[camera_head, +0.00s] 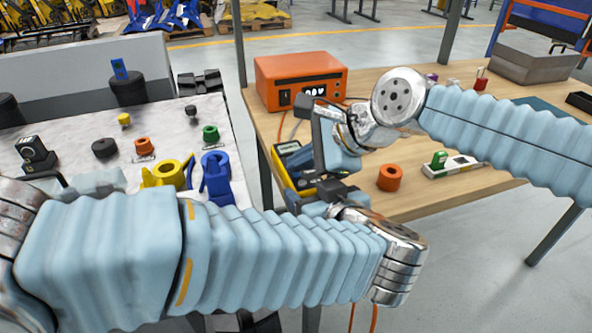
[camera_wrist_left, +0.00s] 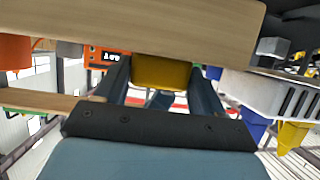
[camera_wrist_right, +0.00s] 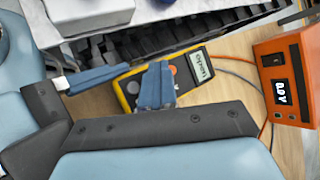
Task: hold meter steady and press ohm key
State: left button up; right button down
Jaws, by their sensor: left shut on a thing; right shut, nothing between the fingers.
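The yellow-and-dark meter (camera_head: 281,168) lies near the left edge of the wooden table (camera_head: 440,200). Its lit display (camera_wrist_right: 201,66) faces up in the right wrist view. My left gripper (camera_wrist_left: 160,82) is shut on the meter's yellow end (camera_wrist_left: 162,72), at the table's edge. My right gripper (camera_wrist_right: 155,86) is shut and empty, with its fingertips over the meter's face, beside the display. These fingers cover much of the keypad, so the ohm key is hidden, and I cannot tell whether they touch it.
An orange power supply (camera_head: 300,80) stands behind the meter, with leads running near it. An orange ring (camera_head: 390,178) and a white-green device (camera_head: 453,165) sit to the right. A grey bench (camera_head: 75,145) with clamps and coloured parts stands left.

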aim_at(301, 178)
pick_arm(q)
jog(key=shift+w+a, duration=0.1)
pick_arm(e)
jog(key=shift+s+r, duration=0.2)
jog(key=shift+r, duration=0.35)
jog(key=shift+r, duration=2.6)
pick_arm(q)
jog(key=o, duration=1.4)
